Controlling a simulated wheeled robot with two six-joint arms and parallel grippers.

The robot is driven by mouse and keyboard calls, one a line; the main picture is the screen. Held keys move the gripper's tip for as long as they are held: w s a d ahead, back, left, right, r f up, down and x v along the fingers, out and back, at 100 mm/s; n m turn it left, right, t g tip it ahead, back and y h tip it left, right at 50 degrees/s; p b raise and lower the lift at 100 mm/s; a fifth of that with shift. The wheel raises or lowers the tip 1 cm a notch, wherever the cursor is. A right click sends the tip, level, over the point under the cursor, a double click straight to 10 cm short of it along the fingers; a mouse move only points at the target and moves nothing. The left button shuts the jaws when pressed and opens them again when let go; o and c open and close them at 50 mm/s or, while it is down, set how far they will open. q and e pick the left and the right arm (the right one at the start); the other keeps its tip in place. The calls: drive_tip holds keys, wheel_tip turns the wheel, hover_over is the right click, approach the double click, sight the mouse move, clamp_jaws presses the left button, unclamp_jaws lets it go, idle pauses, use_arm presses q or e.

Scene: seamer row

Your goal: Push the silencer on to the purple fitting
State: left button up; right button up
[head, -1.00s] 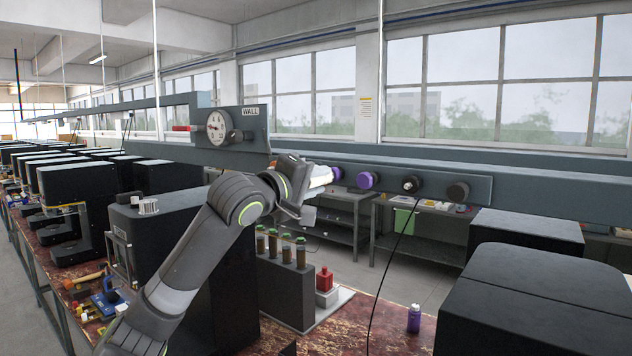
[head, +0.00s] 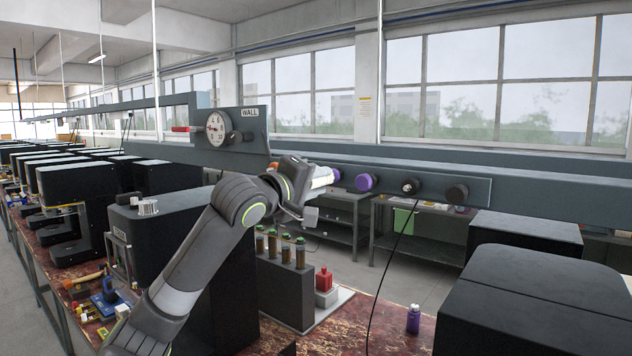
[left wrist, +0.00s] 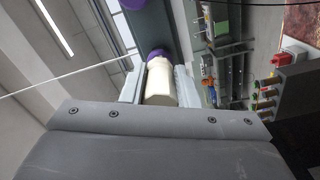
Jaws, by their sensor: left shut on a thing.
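The silencer (left wrist: 160,84) is a cream-white cylinder with a narrower front end. My left gripper (left wrist: 158,88) is shut on it, one pale finger on each side. In the head view the silencer (head: 322,177) sticks out of my left gripper (head: 308,184) towards a purple fitting (head: 336,175) on the grey rail panel. In the left wrist view the silencer's front end meets this purple fitting (left wrist: 158,53) in line; I cannot tell how far it is on. A second purple fitting (head: 364,183) sits to its right. My right gripper is not in view.
A black-and-white fitting (head: 410,186) with a hanging cable and a black one (head: 457,193) are further right on the panel. A gauge (head: 216,127) is on the left.

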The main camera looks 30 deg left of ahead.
use_arm(q)
drive_tip(key=o, duration=1)
drive_tip(key=shift+s+a+b, duration=0.2)
drive_tip(key=shift+s+b, duration=2.05)
drive_tip(key=shift+s, duration=0.65)
drive_tip(key=shift+s+a+b, duration=0.25)
drive_tip(key=shift+s+b, duration=2)
drive_tip(key=shift+s, duration=0.6)
drive_tip(key=shift+s+a+b, duration=0.2)
drive_tip(key=shift+s+b, duration=2.05)
drive_tip(key=shift+s, duration=0.65)
